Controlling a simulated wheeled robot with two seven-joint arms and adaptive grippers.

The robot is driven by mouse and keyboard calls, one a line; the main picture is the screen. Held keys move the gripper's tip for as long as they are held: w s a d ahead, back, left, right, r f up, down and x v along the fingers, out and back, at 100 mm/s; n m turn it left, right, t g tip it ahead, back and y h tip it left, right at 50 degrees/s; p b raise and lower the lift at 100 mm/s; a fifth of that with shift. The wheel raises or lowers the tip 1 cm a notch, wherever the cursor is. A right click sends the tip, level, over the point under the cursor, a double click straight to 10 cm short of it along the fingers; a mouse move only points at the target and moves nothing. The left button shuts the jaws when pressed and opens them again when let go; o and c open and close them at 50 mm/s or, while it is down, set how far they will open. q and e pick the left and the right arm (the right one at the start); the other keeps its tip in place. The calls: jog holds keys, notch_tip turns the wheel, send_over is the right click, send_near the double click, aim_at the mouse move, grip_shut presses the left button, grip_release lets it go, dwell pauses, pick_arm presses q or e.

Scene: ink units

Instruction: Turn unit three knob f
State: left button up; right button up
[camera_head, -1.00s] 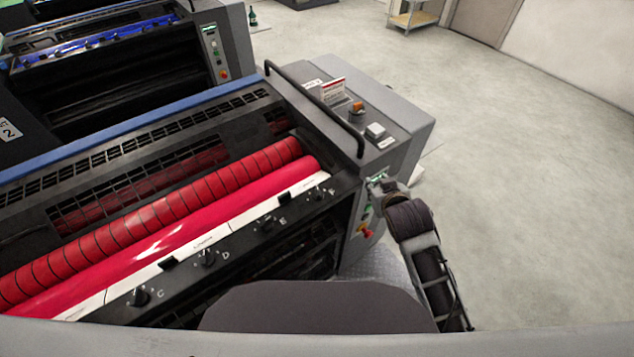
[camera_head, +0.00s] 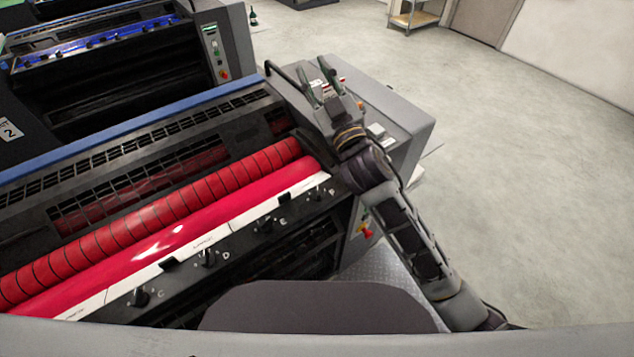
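Knob F (camera_head: 318,194) is a small black knob at the right end of the dark knob rail (camera_head: 240,248), beside its white letter F. Its pointer direction is too small to read. My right gripper (camera_head: 314,78) is raised over the grey end housing of the unit, above and away from knob F, with its fingers pointing to the back of the picture. Its two fingers stand apart with nothing seen between them. My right arm passes just right of knob F and leaves it visible. My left gripper is out of view.
Black knobs E (camera_head: 268,226), D (camera_head: 208,258) and C (camera_head: 138,297) line the same rail. A red roller (camera_head: 190,198) lies behind it. A black handrail (camera_head: 288,82) and red-yellow stop button (camera_head: 366,230) are near my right arm. The floor at right is clear.

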jog(key=s+a+r+n+g+y, duration=0.95)
jog(key=a+n+g+y, duration=0.3)
jog(key=n, duration=0.35)
jog(key=s+a+f+n+g+h, duration=0.5)
jog(key=s+a+f+n+g, duration=0.3)
jog(key=s+n+g, duration=0.4)
jog(key=w+d+f+n+t+h, duration=0.1)
jog(key=w+d+f+h, duration=0.15)
jog(key=f+h, duration=0.3)
jog(key=w+d+f+n+h, duration=0.2)
jog(key=d+f+h, duration=0.25)
jog(key=f, duration=0.25)
jog(key=w+d+m+t+h, duration=0.1)
jog(key=w+d+t+h, duration=0.1)
jog(key=d, duration=0.5)
jog(key=w+d+f+m+t+h, duration=0.1)
jog(key=w+d+t+h, duration=0.1)
jog(key=w+d+h, duration=0.3)
jog(key=w+d, duration=0.1)
jog(key=w, duration=0.1)
jog(key=shift+w+d+f+m, duration=0.25)
jog(key=shift+w+d+m, duration=0.05)
jog(key=shift+d, duration=0.05)
